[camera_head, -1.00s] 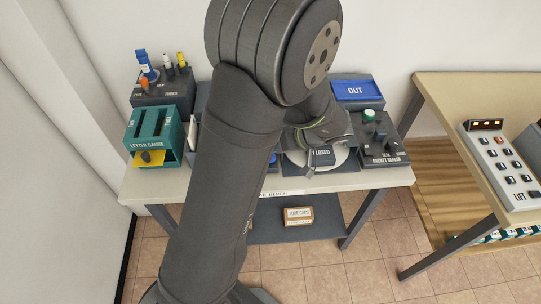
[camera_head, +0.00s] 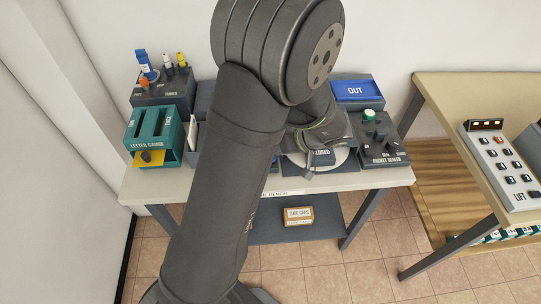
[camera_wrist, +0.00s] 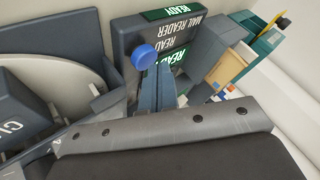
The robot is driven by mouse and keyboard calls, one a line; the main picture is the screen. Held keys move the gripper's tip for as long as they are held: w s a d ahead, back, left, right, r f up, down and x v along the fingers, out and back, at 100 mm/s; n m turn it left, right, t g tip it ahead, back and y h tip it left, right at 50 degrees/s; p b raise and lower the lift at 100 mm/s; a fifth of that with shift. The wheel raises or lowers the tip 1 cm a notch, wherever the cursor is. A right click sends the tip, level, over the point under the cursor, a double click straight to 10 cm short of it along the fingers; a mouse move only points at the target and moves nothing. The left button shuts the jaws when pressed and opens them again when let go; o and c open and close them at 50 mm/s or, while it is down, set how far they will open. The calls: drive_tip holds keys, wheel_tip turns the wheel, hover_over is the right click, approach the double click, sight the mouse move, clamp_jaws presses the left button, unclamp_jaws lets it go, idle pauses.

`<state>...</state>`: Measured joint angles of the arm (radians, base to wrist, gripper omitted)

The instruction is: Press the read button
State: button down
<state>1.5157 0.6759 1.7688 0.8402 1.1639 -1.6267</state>
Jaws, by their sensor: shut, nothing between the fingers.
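The mail reader (camera_wrist: 125,38) is a dark box with white lettering and green READY panels, at the top of the wrist view. Its round blue button (camera_wrist: 145,57) sits beside the word READ. My gripper (camera_wrist: 160,68) is shut and empty, its narrow blue-grey fingers pointing at the reader. The fingertips appear close to the button, just to its lower right; I cannot tell whether they touch it. In the head view my arm hides the reader and button, and the fingertips cannot be made out.
A round pale plate with a CLOSED block (camera_head: 322,157) stands right of my arm. The teal letter gauge (camera_head: 152,135) is at the left. A lift panel (camera_head: 500,165) lies on the right table.

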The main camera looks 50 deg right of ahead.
drive_tip(key=shift+f, duration=0.5)
idle(0.3)
drive_tip(key=shift+r, duration=0.95)
drive_tip(key=shift+r, duration=2.5)
wheel_tip(320, 180, up, 4)
drive_tip(key=shift+f, duration=0.1)
